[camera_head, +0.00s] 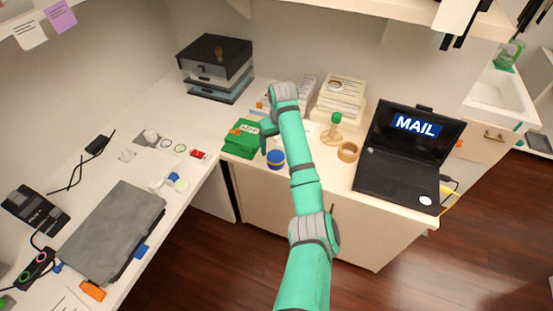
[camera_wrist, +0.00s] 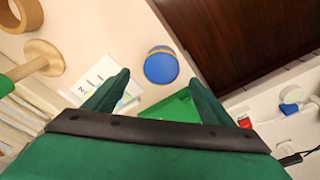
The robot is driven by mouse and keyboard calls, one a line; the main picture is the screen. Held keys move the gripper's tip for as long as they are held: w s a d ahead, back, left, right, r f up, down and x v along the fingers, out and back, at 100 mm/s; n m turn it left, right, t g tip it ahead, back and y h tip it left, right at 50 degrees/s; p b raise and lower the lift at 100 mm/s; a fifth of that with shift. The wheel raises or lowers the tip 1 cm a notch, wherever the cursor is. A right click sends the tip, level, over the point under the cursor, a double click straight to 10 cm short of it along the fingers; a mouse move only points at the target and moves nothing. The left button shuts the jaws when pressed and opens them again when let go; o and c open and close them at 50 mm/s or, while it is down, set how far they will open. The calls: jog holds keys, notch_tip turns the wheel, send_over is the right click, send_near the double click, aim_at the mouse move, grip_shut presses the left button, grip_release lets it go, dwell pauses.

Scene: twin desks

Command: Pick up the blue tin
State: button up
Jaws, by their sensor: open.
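The blue tin (camera_head: 275,158) stands near the front edge of the far desk, just left of my green arm in the head view. It has a tan band near its top. In the wrist view the blue tin (camera_wrist: 161,66) shows from above, ahead of the fingers and clear of them. My gripper (camera_wrist: 163,85) is open, with nothing between its fingers. In the head view my gripper (camera_head: 267,132) is partly hidden by its own wrist and hangs over the desk, behind the tin and beside the green packet.
Right of my arm stand a wooden stand with a green top (camera_head: 332,131), a wooden ring (camera_head: 348,151) and a black laptop (camera_head: 402,176). Paper stacks (camera_head: 342,95) lie behind. The desk's front edge is close to the tin.

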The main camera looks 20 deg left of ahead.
aim_at(276, 156)
jog(key=shift+w+a+f, duration=0.1)
jog(key=shift+a+f, duration=0.05)
jog(key=shift+f, duration=1.2)
jog(key=shift+w+a+f, duration=0.1)
jog(key=shift+a+f, duration=0.05)
jog(key=shift+f, duration=1.25)
jog(key=shift+w+a+f, duration=0.1)
jog(key=shift+a+f, duration=0.05)
jog(key=shift+f, duration=1.2)
jog(key=c, duration=1.4)
